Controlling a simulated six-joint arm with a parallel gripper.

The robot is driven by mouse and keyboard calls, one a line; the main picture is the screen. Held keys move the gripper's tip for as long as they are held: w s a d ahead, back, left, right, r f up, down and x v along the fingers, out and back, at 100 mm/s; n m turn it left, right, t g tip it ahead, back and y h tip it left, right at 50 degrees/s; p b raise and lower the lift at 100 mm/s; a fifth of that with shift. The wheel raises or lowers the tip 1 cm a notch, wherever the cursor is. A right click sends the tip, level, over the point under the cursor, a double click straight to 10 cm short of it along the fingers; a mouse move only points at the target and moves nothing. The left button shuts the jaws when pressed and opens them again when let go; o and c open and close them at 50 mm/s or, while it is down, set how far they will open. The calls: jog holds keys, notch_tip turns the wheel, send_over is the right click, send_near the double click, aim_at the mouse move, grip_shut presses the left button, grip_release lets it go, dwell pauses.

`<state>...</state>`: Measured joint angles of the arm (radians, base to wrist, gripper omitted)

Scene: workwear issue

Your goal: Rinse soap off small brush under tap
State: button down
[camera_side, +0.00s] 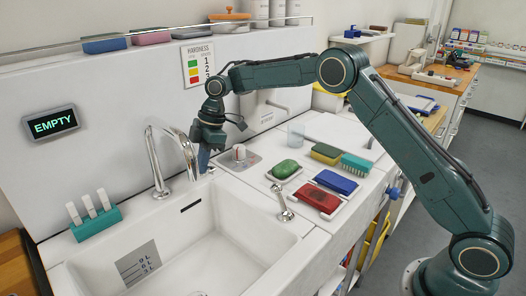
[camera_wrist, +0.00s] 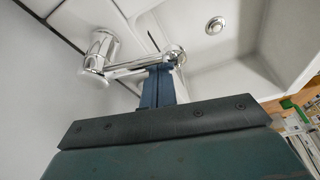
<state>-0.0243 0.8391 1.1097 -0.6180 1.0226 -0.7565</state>
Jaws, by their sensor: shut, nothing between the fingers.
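The chrome tap (camera_side: 157,165) stands at the back left edge of the white sink (camera_side: 245,235), and its spout curves to the right. No water stream shows. My gripper (camera_side: 204,164) points down just right of the spout, its blue fingers closed with nothing between them. In the wrist view the fingers (camera_wrist: 160,76) overlap the end of the tap's spout (camera_wrist: 130,67); I cannot tell whether they touch it.
Green soap (camera_side: 284,168), a green-yellow sponge (camera_side: 325,153), and blue (camera_side: 337,182) and red (camera_side: 318,200) blocks lie on the counter right of the sink. A wall display (camera_side: 52,123) reads EMPTY. The sink basin is clear.

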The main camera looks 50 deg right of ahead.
jog(key=shift+s+d, duration=0.15)
jog(key=shift+d, duration=0.15)
jog(key=shift+r, duration=0.1)
jog(key=v, duration=0.7)
jog(key=shift+r, duration=0.2)
dwell(0.4)
